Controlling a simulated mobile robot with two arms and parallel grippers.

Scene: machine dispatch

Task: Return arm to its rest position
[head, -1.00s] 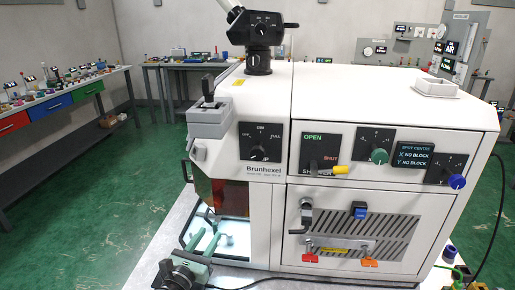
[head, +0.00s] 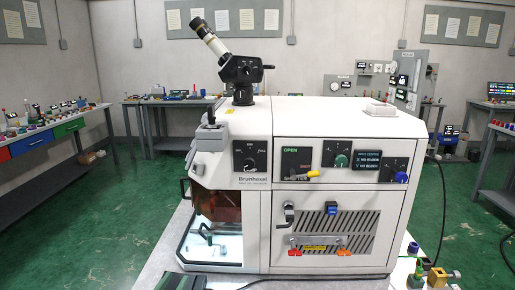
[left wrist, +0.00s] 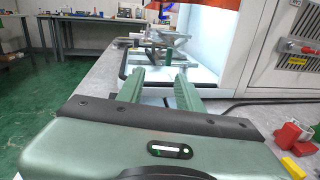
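My left gripper shows in the left wrist view (left wrist: 160,76) with its two green fingers apart and nothing between them. It points toward the lit opening of the white machine (head: 330,124), in front of it and apart from the metal piece inside. In the head view only a dark part of my left arm or gripper (head: 180,282) shows at the bottom edge. The lit chamber (head: 212,245) at the machine's lower left holds a metal fixture, which also shows in the left wrist view (left wrist: 158,38). My right gripper is not in view.
The machine stands on a grey table (head: 160,262). Small red, green and yellow objects (left wrist: 288,136) lie at the table's right, with a yellow piece (head: 438,278) at its corner. A side bench (head: 50,135) stands at left; green floor lies between.

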